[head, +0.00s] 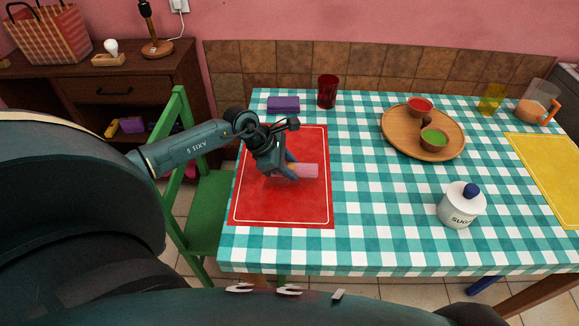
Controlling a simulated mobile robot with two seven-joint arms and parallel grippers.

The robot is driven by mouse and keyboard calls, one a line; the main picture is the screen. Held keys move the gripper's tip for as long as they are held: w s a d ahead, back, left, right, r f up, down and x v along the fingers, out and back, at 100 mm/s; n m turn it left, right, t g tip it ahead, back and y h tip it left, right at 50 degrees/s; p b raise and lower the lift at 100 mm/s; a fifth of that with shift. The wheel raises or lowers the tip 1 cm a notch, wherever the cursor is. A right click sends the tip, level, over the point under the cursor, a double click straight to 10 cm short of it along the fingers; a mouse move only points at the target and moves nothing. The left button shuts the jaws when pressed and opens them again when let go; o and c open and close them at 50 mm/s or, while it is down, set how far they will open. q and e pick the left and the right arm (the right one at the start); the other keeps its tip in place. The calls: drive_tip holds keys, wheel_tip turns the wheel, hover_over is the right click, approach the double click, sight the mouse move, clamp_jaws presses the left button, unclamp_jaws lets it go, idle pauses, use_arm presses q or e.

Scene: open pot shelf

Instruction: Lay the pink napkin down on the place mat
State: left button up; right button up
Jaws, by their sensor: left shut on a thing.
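The pink napkin (307,170) is a small folded piece over the right part of the red place mat (253,208). My left gripper (292,169) is shut on its left end, over the middle of the mat. I cannot tell whether the napkin touches the mat or hangs just above it. The red mat lies at the left end of the checked table. My right gripper cannot be made out in the head view.
A folded purple napkin (283,104) and a dark red glass (327,92) stand behind the mat. A wooden tray (396,137) with bowls, a sugar jar (461,206) and a yellow mat (548,165) are to the right. A green chair (207,205) stands left.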

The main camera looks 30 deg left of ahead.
use_arm(q)
drive_tip(key=shift+f, duration=0.4)
use_arm(e)
drive_tip(key=shift+f, duration=0.1)
use_arm(q)
drive_tip(key=shift+f, duration=0.25)
drive_tip(key=shift+f+b, duration=0.35)
drive_tip(key=shift+b, duration=0.3)
use_arm(e)
drive_tip(key=shift+a+f, duration=0.15)
drive_tip(key=shift+f, duration=0.2)
use_arm(q)
drive_tip(key=o, duration=1)
drive_tip(key=shift+c, duration=0.2)
use_arm(e)
drive_tip(key=shift+a+r, duration=0.1)
drive_tip(key=shift+r, duration=0.25)
use_arm(q)
drive_tip(key=shift+r, duration=0.1)
